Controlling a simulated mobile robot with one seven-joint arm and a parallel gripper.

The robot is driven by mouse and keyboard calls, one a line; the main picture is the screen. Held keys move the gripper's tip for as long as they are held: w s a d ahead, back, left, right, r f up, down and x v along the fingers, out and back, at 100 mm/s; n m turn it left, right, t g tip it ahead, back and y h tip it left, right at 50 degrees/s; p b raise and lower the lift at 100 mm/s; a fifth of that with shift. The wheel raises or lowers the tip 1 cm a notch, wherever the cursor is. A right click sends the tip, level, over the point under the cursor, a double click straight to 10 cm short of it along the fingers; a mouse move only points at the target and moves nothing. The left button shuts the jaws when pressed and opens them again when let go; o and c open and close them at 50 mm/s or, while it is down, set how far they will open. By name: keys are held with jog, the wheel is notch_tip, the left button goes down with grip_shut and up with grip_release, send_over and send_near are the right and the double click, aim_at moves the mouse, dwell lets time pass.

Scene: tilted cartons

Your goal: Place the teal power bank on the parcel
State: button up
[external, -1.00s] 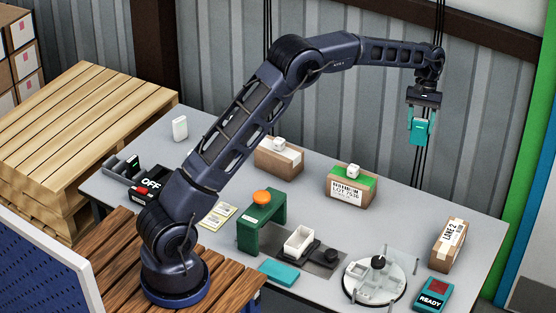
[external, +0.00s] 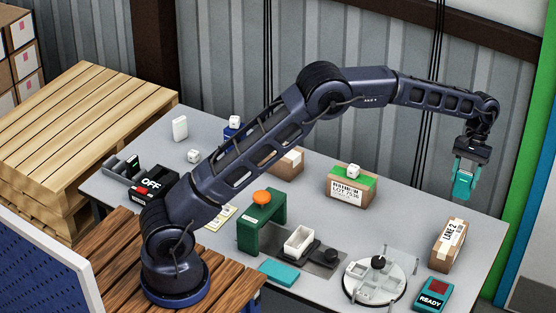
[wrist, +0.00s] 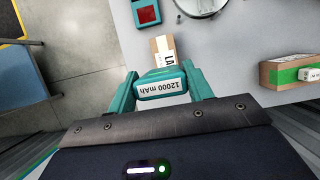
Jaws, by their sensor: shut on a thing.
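The teal power bank (external: 463,187) is clasped between the fingers of my gripper (external: 465,180), in the air above the table's right end. In the wrist view my gripper (wrist: 161,82) is shut on the power bank (wrist: 163,89), with "12000 mAh" facing the camera. A brown parcel marked "LANE 2" (external: 442,252) stands on the table, below the power bank in the external view and apart from it. In the wrist view the parcel (wrist: 157,47) shows just beyond the power bank, which hides part of it.
A green-taped carton (external: 347,192) with a white cube on it stands left of the parcel. Another carton (external: 291,164) is partly behind my arm. A round clear-topped fixture (external: 372,285) and a "READY" box (external: 434,290) stand near the front edge. A green stand (external: 262,225) is mid-table.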

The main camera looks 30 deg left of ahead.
notch_tip(320, 180, down, 16)
jog(key=shift+r, duration=0.2)
dwell(0.4)
jog(key=o, duration=1.1)
jog(key=shift+f, duration=0.1)
jog(key=v, duration=1.2)
jog(key=shift+w, duration=0.1)
